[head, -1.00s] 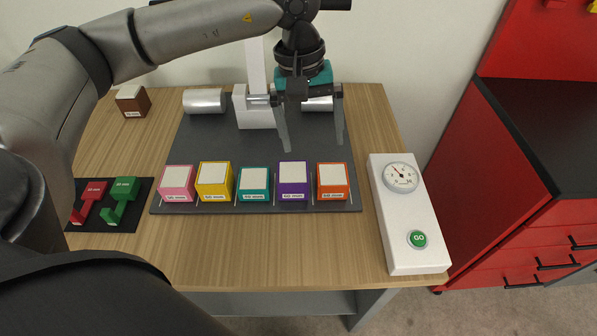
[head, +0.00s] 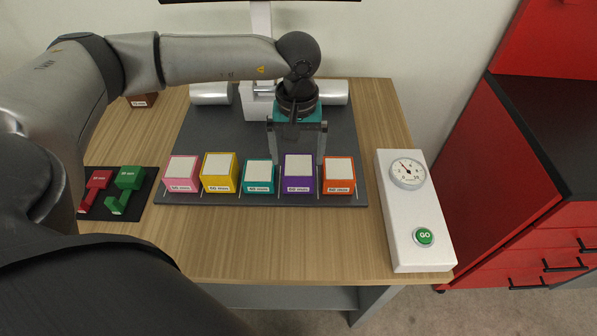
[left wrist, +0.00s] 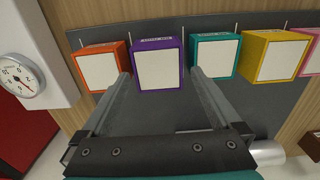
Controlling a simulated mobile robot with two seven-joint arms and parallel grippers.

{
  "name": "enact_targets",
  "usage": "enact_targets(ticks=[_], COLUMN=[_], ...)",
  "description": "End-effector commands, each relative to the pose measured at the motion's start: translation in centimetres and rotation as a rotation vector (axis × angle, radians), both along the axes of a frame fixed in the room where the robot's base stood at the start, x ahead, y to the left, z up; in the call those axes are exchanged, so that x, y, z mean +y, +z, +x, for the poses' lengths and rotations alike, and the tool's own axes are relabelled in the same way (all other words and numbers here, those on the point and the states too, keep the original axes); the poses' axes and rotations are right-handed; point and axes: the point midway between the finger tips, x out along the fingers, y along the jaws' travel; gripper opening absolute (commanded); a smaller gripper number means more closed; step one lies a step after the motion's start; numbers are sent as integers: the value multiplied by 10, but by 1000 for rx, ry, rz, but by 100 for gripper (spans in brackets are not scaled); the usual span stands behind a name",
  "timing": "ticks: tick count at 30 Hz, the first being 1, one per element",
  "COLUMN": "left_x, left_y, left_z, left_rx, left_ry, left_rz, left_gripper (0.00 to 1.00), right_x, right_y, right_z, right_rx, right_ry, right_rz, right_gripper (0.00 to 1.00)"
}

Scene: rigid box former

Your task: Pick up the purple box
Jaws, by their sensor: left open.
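The purple box (head: 298,173) stands in the row on the dark mat, between the teal box (head: 259,175) and the orange box (head: 338,174). It has a pale top and a white label on its front. My left gripper (head: 296,161) is open and empty, just behind and above it, with a finger toward each side. In the left wrist view the purple box (left wrist: 157,66) lies ahead of the open fingers, between their lines and not gripped. Whether a fingertip touches a box cannot be told. My right gripper is not in view.
Pink (head: 181,174) and yellow (head: 219,173) boxes continue the row leftward. Thin rods stand between boxes. A white panel (head: 408,240) with a dial and green button stands right. Red and green pieces (head: 125,190) lie left. A white post with metal cylinders (head: 210,94) stands behind.

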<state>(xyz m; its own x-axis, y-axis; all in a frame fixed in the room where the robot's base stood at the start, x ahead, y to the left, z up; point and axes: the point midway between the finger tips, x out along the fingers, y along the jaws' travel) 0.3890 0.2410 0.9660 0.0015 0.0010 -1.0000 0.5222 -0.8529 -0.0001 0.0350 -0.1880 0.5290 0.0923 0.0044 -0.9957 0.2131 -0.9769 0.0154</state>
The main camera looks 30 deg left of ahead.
Motion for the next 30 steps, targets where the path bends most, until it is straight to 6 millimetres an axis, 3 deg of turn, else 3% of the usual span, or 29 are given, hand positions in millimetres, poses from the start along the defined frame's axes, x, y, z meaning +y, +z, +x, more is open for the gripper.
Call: enact_targets(ticks=[7, 16, 30], left_x=[-3, -3, -3], left_y=[-37, -41, -41], left_z=[-1, 0, 0], left_rx=[4, 1, 1], left_ry=[1, 0, 1], left_rz=[-1, -2, -2], left_gripper=[98, 98, 46], right_x=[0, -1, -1], right_y=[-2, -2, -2], right_z=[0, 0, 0], right_rx=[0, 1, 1], right_ry=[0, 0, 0], right_rz=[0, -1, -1], right_gripper=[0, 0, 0])
